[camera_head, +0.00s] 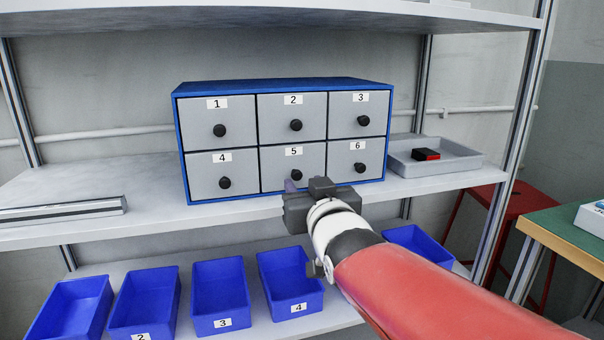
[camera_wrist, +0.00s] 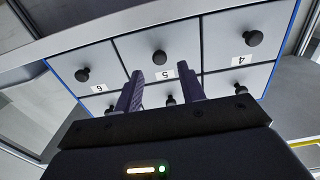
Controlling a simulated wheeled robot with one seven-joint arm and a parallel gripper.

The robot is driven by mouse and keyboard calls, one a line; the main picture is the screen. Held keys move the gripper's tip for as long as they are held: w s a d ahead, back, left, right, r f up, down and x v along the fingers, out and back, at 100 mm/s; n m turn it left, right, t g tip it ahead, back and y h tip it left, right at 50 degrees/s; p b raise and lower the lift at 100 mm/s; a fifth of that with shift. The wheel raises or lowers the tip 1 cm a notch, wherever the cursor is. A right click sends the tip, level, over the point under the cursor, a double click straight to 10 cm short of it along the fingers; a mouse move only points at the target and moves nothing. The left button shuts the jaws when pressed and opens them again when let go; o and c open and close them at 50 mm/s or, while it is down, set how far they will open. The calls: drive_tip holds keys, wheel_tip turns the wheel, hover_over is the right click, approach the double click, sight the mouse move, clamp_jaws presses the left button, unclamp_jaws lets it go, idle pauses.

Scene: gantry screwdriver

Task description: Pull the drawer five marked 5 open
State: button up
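Drawer five (camera_head: 275,173) is a grey front in the middle of the bottom row of a blue cabinet. Its label 5 sits above a round black knob (camera_head: 296,175). The drawer looks shut, flush with its neighbours. My gripper (camera_head: 292,186) is just in front of and below this knob in the head view. In the upside-down wrist view, my gripper (camera_wrist: 161,78) is open and empty, its two dark purple fingers apart. The knob of drawer five (camera_wrist: 160,57) shows beyond the tips, roughly in line with the gap, and appears apart from them.
Drawers four (camera_head: 209,179) and six (camera_head: 346,165) flank it; drawers one to three are above, all shut. A grey tray (camera_head: 465,160) with a red and black item stands right of the cabinet. The shelf (camera_head: 150,210) runs below, with blue bins (camera_head: 222,290) on the lower shelf.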

sight(298, 176)
drive_tip(key=x, duration=0.5)
drive_tip(key=shift+p, duration=0.3)
clamp_jaws()
